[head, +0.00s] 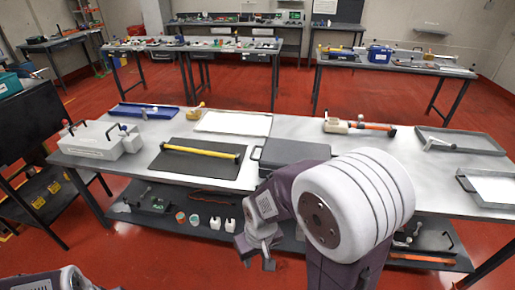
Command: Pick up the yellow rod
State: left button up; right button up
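The yellow rod (210,150) lies flat on a black mat (187,168) on the near grey table, left of the middle, and nothing covers it. My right gripper (256,256) hangs in front of the table's near edge, below and to the right of the rod and well apart from it. Its two fingers look spread, with nothing seen between them. Part of my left arm shows at the bottom left corner; its gripper is out of view.
Right of the mat is a dark grey case (291,151). A light grey toolbox (97,141) stands to the left, a white tray (234,123) behind. An orange-handled tool (358,127) and grey trays (461,139) lie to the right. A lower shelf holds small items.

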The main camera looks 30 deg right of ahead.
aim_at(163, 146)
jog(key=z, duration=0.4)
jog(key=i+u, duration=0.25)
jog(key=i, duration=1.45)
